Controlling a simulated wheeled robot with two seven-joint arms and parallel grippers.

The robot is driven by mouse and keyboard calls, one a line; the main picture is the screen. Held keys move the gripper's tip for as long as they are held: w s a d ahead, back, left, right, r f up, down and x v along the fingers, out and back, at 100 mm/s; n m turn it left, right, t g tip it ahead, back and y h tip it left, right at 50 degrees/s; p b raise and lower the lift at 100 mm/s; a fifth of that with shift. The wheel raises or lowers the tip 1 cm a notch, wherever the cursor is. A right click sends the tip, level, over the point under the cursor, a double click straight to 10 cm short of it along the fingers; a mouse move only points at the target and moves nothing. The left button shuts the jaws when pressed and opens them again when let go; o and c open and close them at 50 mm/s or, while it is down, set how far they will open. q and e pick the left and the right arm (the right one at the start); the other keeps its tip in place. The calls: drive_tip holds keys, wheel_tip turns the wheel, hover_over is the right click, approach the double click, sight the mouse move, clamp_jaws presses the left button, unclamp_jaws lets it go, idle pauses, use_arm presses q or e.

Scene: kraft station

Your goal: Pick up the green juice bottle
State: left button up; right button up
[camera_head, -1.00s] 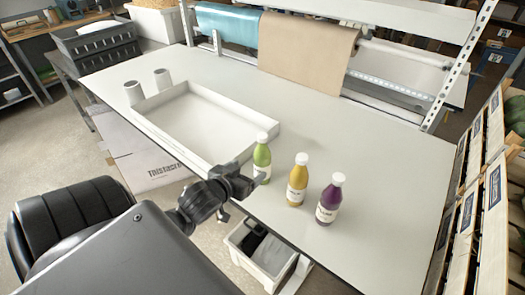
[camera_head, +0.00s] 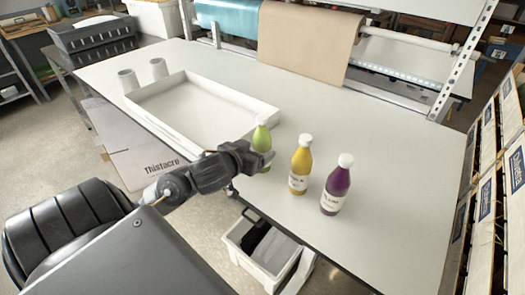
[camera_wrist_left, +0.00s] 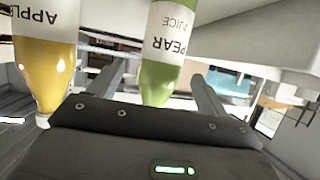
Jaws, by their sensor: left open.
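The green juice bottle (camera_head: 261,138) with a white cap stands on the table beside the tray; its lower part is partly covered by my left gripper in the head view. My left gripper (camera_head: 262,158) is open at the bottle. In the left wrist view, which is upside down, the green bottle (camera_wrist_left: 160,75) with its "PEAR JUICE" label shows between the two spread fingers (camera_wrist_left: 163,85). Whether the fingers touch it I cannot tell. My right gripper is not in view.
A yellow bottle (camera_head: 299,168) labelled apple in the left wrist view (camera_wrist_left: 46,60) stands close by, outside the fingers. A purple bottle (camera_head: 336,188) stands further right. A white tray (camera_head: 150,128) and two white cups lie left. The table (camera_head: 380,150) is clear at right.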

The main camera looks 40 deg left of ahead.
sight(262, 146)
use_arm(q)
drive_tip(key=b+x, duration=0.1)
drive_tip(key=x, duration=0.4)
drive_tip(key=shift+a+f, duration=0.15)
drive_tip(key=shift+c, duration=1)
drive_tip(key=c, duration=1.2)
